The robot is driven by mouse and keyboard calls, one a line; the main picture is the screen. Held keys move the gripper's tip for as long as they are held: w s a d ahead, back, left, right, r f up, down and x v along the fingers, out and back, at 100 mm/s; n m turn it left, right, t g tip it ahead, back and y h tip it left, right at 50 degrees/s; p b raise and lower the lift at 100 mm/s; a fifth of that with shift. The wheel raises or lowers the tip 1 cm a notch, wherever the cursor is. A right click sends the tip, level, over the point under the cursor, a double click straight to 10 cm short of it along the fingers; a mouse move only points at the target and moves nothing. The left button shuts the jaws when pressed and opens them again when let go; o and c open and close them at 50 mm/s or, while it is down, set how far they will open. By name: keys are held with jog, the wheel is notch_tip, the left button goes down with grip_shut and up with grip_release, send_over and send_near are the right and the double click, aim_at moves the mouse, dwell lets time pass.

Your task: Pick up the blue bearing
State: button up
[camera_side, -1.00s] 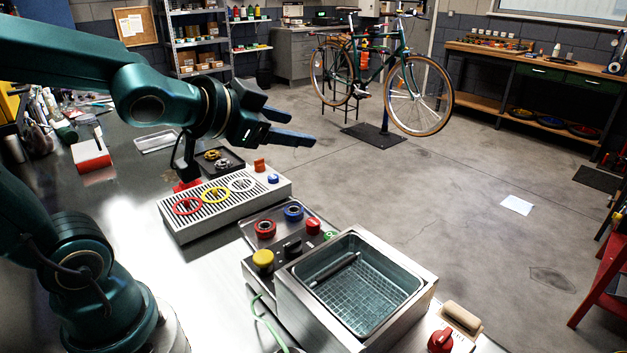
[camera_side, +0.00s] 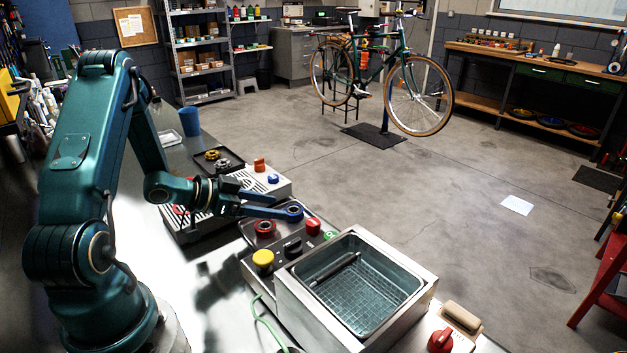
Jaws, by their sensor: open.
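The blue bearing (camera_side: 294,210) is a small blue ring with a dark centre. It sits on the grey control panel (camera_side: 322,222) behind the steel basin. My gripper (camera_side: 281,206) is open and low beside it, with its two dark blue fingers pointing right. The fingertips are at the bearing's left edge in the picture. I cannot tell whether they touch it or reach around it.
A red ring (camera_side: 265,228), a red knob (camera_side: 313,226) and a yellow button (camera_side: 263,259) stand close by. The steel basin (camera_side: 428,290) is in front. My gripper partly covers a slotted tray (camera_side: 283,188). A black parts tray (camera_side: 236,160) lies behind.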

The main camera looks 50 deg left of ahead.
aim_at(298, 210)
jog(key=shift+x, duration=2.5)
jog(key=shift+a, duration=0.15)
grip_shut()
